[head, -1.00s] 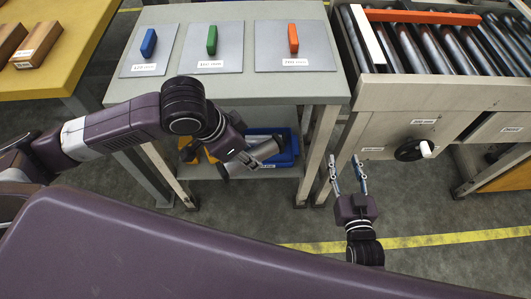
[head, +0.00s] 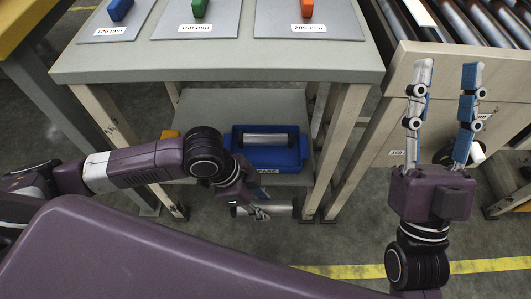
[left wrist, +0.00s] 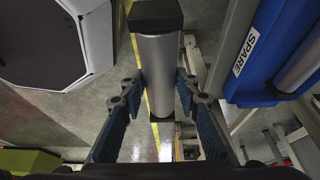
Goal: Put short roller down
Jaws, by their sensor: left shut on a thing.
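The short roller (head: 278,211) is a silver cylinder held by my left gripper (head: 258,206), in front of and below the lower shelf's front edge. In the left wrist view the roller (left wrist: 158,75), with its dark end, runs between the two blue-padded fingers. A blue bin (head: 292,158) labelled SPARE sits on the lower shelf, with another silver roller (head: 266,142) lying in it. The bin (left wrist: 262,60) is at the upper right in the left wrist view, apart from the held roller. My right gripper (head: 447,75) is open and empty, pointing up before the conveyor.
The tabletop (head: 220,59) above holds grey plates with blue, green and orange handles. A roller conveyor (head: 460,20) with a crank stands at the right.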

